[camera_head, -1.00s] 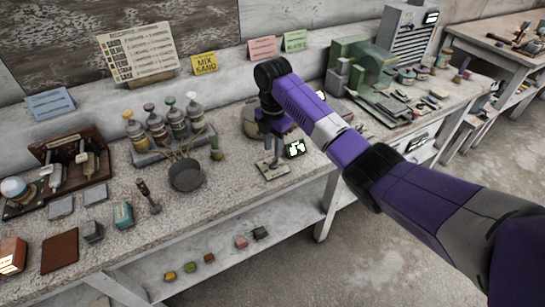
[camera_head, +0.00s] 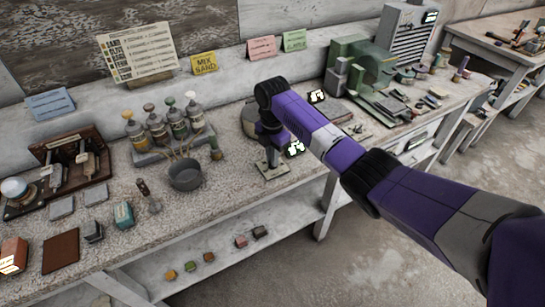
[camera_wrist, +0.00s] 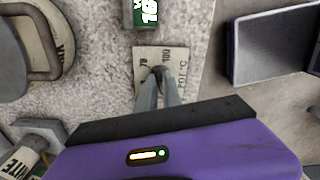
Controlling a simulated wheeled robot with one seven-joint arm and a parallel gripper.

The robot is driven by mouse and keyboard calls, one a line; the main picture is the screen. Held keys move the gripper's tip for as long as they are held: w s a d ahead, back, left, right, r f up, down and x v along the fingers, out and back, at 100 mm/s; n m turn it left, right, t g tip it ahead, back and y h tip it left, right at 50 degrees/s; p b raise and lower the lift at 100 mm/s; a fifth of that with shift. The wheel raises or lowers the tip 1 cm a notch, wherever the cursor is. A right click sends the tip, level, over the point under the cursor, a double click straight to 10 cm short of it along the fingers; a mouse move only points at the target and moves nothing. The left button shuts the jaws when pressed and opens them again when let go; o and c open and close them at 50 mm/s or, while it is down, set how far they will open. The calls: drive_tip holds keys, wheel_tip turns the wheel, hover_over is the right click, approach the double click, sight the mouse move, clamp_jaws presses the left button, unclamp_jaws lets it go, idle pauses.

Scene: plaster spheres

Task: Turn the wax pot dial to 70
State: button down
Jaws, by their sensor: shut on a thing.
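The dial's pale plate (camera_wrist: 190,60) lies under my gripper in the wrist view, with marks that read about 70 and 100 and the letters "POT °C". In the head view the plate (camera_head: 281,172) lies near the bench's front edge. My gripper (camera_wrist: 160,76) points down at the plate, its fingers close together on the dial knob, which they almost wholly hide; it also shows in the head view (camera_head: 271,160). The knob's pointer cannot be read. A round grey pot (camera_head: 249,120) stands behind my arm, partly hidden.
Several capped bottles (camera_head: 156,127) and a dark pan (camera_head: 186,175) stand left of my gripper. A green machine (camera_head: 355,70) stands to the right.

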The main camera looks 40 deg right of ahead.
drive_tip(key=shift+m, duration=0.3)
drive_tip(key=m+p, duration=0.1)
drive_tip(key=m, duration=0.1)
drive_tip(key=shift+r+m+p, duration=0.15)
drive_tip(key=shift+m+p, duration=0.15)
drive_tip(key=m+p, duration=0.1)
drive_tip(key=m, duration=0.3)
drive_tip(key=shift+p, duration=0.35)
drive_tip(key=m+p, duration=0.1)
drive_tip(key=m, duration=0.6)
drive_tip(key=shift+m+p, duration=0.4)
drive_tip(key=m, duration=0.6)
drive_tip(key=shift+p, duration=0.35)
drive_tip(key=m, duration=0.6)
drive_tip(key=shift+m, duration=0.3)
